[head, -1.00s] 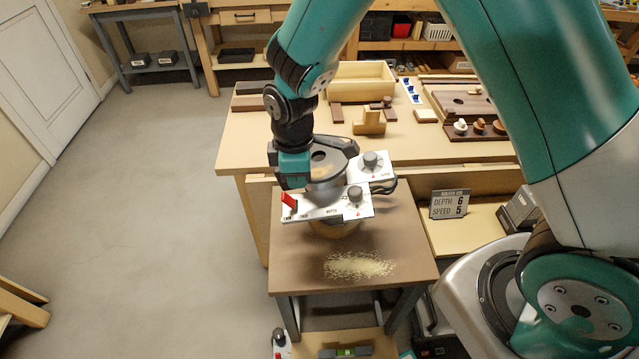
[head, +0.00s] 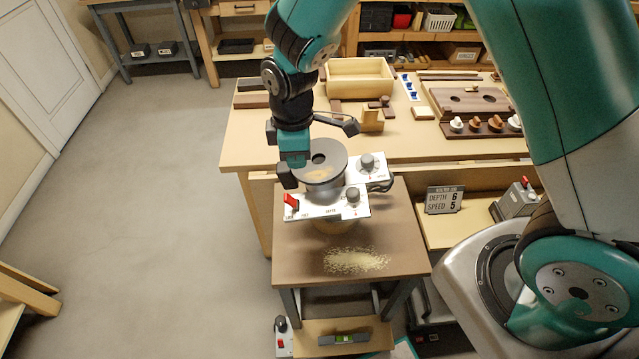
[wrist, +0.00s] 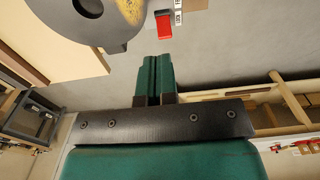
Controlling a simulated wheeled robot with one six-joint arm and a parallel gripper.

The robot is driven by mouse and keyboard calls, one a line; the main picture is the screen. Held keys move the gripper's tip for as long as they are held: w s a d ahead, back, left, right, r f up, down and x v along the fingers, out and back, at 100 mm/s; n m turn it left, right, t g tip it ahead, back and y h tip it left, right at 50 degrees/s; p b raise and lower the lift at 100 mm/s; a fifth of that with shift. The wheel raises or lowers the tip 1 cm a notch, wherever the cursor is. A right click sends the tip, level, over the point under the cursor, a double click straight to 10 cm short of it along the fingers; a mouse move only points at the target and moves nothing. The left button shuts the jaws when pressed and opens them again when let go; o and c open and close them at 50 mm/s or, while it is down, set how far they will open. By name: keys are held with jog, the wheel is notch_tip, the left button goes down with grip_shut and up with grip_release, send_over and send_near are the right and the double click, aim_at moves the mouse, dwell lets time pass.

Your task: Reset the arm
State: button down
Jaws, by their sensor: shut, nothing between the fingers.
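My gripper (head: 293,160) is at the left side of the router, close to its round grey top, and carries nothing. In the wrist view its two green fingers (wrist: 155,70) lie together, shut, with the edge of the grey disc above and left of them. The router (head: 322,165) stands upright on a small brown table (head: 400,250). It has a white panel with a red switch (head: 291,202) and dark knobs. Whether my gripper touches the router I cannot tell from the head view.
Sawdust (head: 355,260) lies on the small table. A sign (head: 443,200) reads depth 6, speed 5. A workbench (head: 245,135) behind holds a wooden tray (head: 360,78) and several wooden parts. Open grey floor (head: 150,200) lies to the left.

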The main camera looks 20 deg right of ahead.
dwell(0.3)
jog(key=s+r+m+y+b, duration=0.2)
jog(key=s+r, duration=0.4)
jog(key=s, duration=0.4)
jog(key=s+d+r+m+y+b, duration=0.1)
jog(key=s+r+m+y+b, duration=0.1)
jog(key=s+r+m+b, duration=0.2)
jog(key=s+r+m, duration=0.1)
jog(key=s+r, duration=0.2)
jog(key=s, duration=0.3)
jog(key=shift+s+d+r+b, duration=0.15)
jog(key=shift+d+r+b, duration=0.05)
jog(key=shift+b, duration=0.2)
